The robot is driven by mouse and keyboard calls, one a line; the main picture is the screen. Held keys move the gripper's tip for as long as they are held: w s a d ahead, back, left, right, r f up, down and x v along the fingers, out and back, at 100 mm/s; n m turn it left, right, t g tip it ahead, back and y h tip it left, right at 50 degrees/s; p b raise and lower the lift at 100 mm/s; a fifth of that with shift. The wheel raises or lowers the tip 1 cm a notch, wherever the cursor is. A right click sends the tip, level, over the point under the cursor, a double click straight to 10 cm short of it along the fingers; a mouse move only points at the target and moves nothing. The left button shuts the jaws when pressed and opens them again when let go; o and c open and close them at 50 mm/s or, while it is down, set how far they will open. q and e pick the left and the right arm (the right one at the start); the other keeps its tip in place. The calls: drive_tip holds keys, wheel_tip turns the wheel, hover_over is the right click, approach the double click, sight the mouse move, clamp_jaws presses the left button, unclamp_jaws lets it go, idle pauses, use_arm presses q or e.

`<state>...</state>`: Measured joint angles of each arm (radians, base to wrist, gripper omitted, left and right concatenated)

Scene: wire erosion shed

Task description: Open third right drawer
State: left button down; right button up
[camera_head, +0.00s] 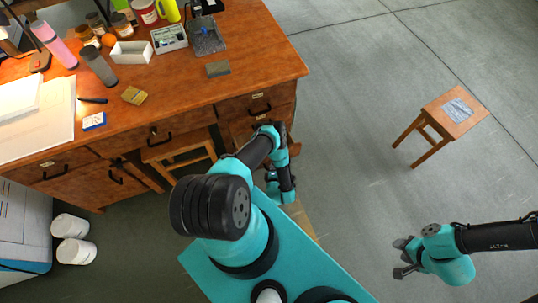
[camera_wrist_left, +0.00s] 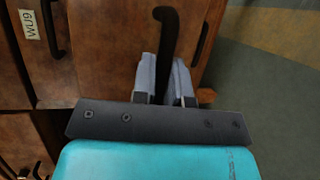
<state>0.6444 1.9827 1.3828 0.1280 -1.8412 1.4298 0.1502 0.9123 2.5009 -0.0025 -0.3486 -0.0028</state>
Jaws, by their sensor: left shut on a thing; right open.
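The wooden desk (camera_head: 150,90) has right-hand drawers under its top, and the upper right drawer front (camera_head: 259,104) shows a dark handle. The lower right drawers are largely hidden behind my left arm in the head view. In the left wrist view, my left gripper (camera_wrist_left: 164,88) has its two grey fingers shut on a black curved handle (camera_wrist_left: 166,35) on a brown drawer front (camera_wrist_left: 110,55). I cannot tell how far that drawer stands out. My right gripper (camera_head: 404,258) is open and empty over the floor at lower right, away from the desk.
A labelled front (camera_wrist_left: 28,50) with its own handle is left of the held handle. A wooden stool (camera_head: 455,112) stands right of the desk. Bottles, boxes and papers lie on the desktop. White tubs (camera_head: 72,238) stand at lower left. Floor between desk and stool is clear.

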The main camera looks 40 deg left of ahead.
use_arm(q)
drive_tip(key=s+d, duration=0.2)
drive_tip(key=d, duration=0.3)
drive_tip(key=shift+s+d, duration=0.25)
drive_tip(key=c, duration=1.2)
unclamp_jaws()
